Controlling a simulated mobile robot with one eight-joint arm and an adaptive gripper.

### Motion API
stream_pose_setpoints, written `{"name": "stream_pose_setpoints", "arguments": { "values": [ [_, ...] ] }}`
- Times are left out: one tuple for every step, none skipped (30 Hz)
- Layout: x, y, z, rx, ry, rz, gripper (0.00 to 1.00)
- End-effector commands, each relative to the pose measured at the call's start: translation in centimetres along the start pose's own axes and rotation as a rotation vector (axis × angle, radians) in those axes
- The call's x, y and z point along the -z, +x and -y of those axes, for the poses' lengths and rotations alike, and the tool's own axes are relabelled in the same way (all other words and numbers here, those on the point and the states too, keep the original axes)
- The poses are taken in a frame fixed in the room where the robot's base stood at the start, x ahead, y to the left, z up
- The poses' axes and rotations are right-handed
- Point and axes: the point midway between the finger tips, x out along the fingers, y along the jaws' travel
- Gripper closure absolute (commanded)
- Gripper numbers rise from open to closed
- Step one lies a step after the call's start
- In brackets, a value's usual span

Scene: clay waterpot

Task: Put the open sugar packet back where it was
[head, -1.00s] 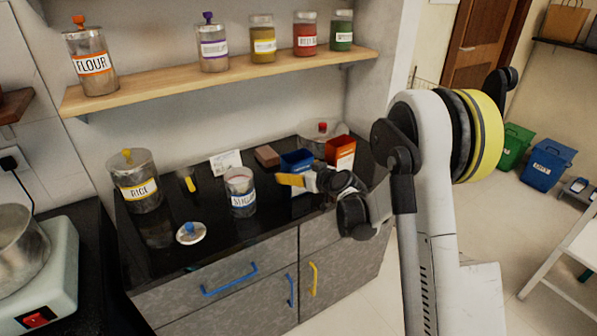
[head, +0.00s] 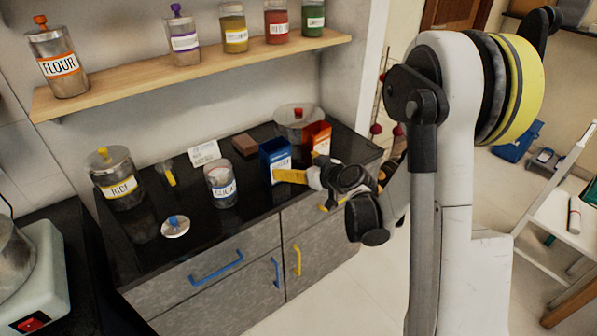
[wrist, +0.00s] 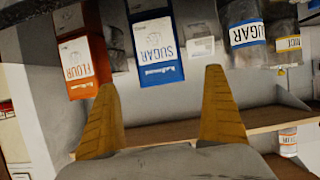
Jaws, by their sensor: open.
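The blue and white sugar packet (head: 275,155) stands upright on the black counter, its top looking open. In the wrist view the sugar packet (wrist: 154,45) shows its printed front, with its visible edge near the fingertips. My gripper (head: 280,176), with yellow fingers, is at the front of the packet in the head view. In the wrist view my gripper (wrist: 160,77) is open, its fingers spread and nothing clearly held between them. I cannot tell whether a finger touches the packet. The orange flour packet (head: 317,136) stands just right of the sugar packet; it also shows in the wrist view (wrist: 75,60).
The lidless sugar jar (head: 221,188) stands left of the packet. A lid with a blue knob (head: 175,227) lies on the counter. A brown block (head: 245,145), a card (head: 204,152) and a rice jar (head: 118,183) stand behind or left. A shelf of jars (head: 190,68) hangs above.

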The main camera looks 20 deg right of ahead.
Motion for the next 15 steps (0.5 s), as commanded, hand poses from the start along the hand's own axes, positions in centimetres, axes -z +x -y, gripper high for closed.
{"name": "stream_pose_setpoints", "arguments": {
  "values": [
    [0.5,-0.5,0.5,0.004,0.001,0.012,0.0],
    [0.8,-0.9,0.8,0.007,0.006,0.022,0.0],
    [1.4,-1.6,1.4,0.011,0.011,0.041,0.0],
    [1.8,-2.2,2.0,0.014,0.016,0.059,0.0],
    [2.2,-2.9,2.7,0.017,0.022,0.079,0.0],
    [2.9,-4.0,3.6,0.02,0.032,0.109,0.0],
    [3.2,-5.0,4.3,0.02,0.04,0.133,0.0],
    [3.5,-6.0,5.0,0.02,0.048,0.159,0.0],
    [3.9,-7.5,6.0,0.017,0.059,0.192,0.0],
    [4.0,-8.6,6.6,0.013,0.066,0.217,0.0],
    [4.1,-9.7,7.3,0.008,0.074,0.242,0.0],
    [4.2,-11.3,8.2,0.0,0.085,0.273,0.0],
    [4.1,-12.5,8.7,-0.008,0.092,0.298,0.0],
    [4.0,-13.7,9.2,-0.018,0.1,0.321,0.0],
    [3.7,-15.4,10.0,-0.032,0.11,0.351,0.0]
  ]
}}
